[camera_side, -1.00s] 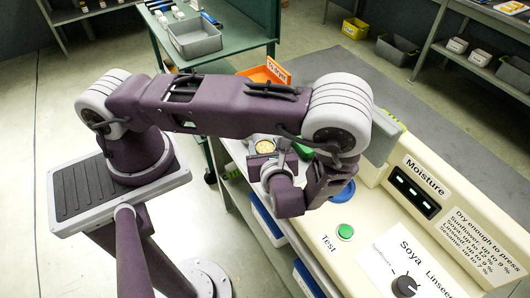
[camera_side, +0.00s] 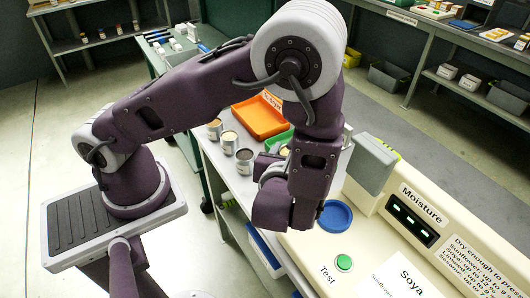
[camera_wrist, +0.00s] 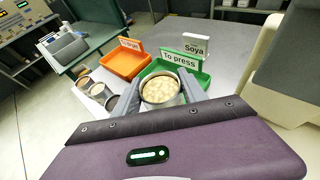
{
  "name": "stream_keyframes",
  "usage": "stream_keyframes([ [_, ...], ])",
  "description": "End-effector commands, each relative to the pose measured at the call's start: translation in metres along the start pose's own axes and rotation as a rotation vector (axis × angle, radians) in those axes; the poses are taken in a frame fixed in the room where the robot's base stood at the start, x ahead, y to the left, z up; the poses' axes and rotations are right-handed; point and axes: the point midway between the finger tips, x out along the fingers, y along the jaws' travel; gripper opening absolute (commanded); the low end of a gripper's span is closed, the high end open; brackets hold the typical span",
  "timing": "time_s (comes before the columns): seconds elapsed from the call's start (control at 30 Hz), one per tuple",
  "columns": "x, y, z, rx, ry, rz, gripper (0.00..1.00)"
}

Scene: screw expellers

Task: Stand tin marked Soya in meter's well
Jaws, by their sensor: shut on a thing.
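My gripper (camera_wrist: 160,82) is shut on a round metal tin (camera_wrist: 161,94) filled with pale beige pieces, seen from above between the two grey fingers in the wrist view. No mark on this tin can be read. In the side view my arm hides most of the gripper and tin. The moisture meter (camera_side: 418,198) is a cream box on the right, with a lit display. The blue ring of its well (camera_side: 335,216) lies just right of my wrist, and the well looks empty. A white card reading Soya (camera_wrist: 195,46) stands behind the green tray.
Several other tins (camera_side: 229,143) stand on the bench left of the gripper. An orange tray (camera_side: 260,117) and a green "To press" tray (camera_wrist: 205,78) lie behind. The meter's tall grey block (camera_side: 368,165) rises beside the well. A green Test button (camera_side: 344,262) sits in front.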

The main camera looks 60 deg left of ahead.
Motion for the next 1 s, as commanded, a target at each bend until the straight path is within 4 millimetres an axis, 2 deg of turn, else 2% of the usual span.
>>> stream_keyframes([
  [0.1, -0.017, -0.044, -0.004, 0.084, 0.002, -0.205, 0.07],
  [0.2, -0.036, -0.079, -0.007, 0.157, 0.001, -0.381, 0.07],
  [0.33, -0.052, -0.105, -0.008, 0.249, 0.0, -0.591, 0.07],
  [0.5, -0.067, -0.12, -0.012, 0.316, 0.001, -0.759, 0.07],
  [0.6, -0.07, -0.123, -0.015, 0.333, 0.0, -0.798, 0.07],
  [1.0, -0.053, -0.124, -0.058, 0.334, 0.001, -0.802, 0.07],
])
